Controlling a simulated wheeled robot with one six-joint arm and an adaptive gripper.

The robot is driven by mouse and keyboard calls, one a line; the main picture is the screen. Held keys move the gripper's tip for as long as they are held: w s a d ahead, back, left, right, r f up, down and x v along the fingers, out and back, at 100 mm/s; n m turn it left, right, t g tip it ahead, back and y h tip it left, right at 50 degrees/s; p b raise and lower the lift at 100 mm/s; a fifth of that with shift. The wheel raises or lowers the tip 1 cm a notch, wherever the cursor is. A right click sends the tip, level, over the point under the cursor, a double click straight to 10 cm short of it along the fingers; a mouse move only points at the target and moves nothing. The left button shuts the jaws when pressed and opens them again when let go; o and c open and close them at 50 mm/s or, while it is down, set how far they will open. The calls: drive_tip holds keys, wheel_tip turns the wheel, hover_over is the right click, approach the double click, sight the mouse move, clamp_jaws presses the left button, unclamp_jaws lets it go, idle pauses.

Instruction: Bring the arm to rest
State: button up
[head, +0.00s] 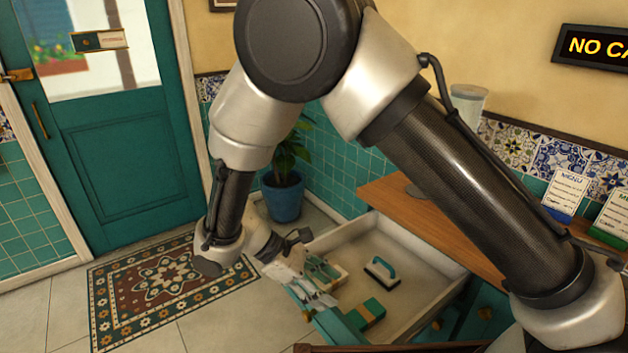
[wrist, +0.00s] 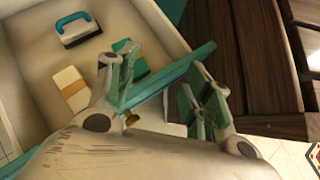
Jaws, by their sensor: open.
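My gripper (head: 322,284) is at the open drawer's front, low in the head view. Its fingers are apart in the wrist view (wrist: 160,76), with nothing clearly held between them. The teal top edge of the drawer front (wrist: 200,55) runs through the gap between the fingers in that view. A brass knob (wrist: 131,119) shows close to the left finger. I cannot tell whether the fingers touch the drawer front. My arm is bent, with its elbow high in the head view, and it hides part of the room.
The pulled-out drawer (head: 425,312) holds a teal-handled block (head: 382,270), a green box (head: 367,313) and a pale-and-orange block (wrist: 70,88). A wooden counter (head: 400,205) is behind it. A potted plant (head: 284,198), a patterned rug (head: 140,295) and a teal door (head: 120,170) are at left.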

drive_tip(key=w+d+r+m+y, duration=0.2)
drive_tip(key=d+r+m+y, duration=0.5)
drive_tip(key=d+r, duration=0.9)
drive_tip(key=s+d+r+m+t+y, duration=0.1)
drive_tip(key=s+d+r+m, duration=0.3)
drive_tip(key=d, duration=0.5)
drive_tip(key=s+d+r+m+t+y, duration=0.1)
drive_tip(key=s+d+r+m+t, duration=0.3)
drive_tip(key=d+r, duration=0.4)
drive_tip(key=shift+d+r+m, duration=0.3)
drive_tip(key=shift+d, duration=0.4)
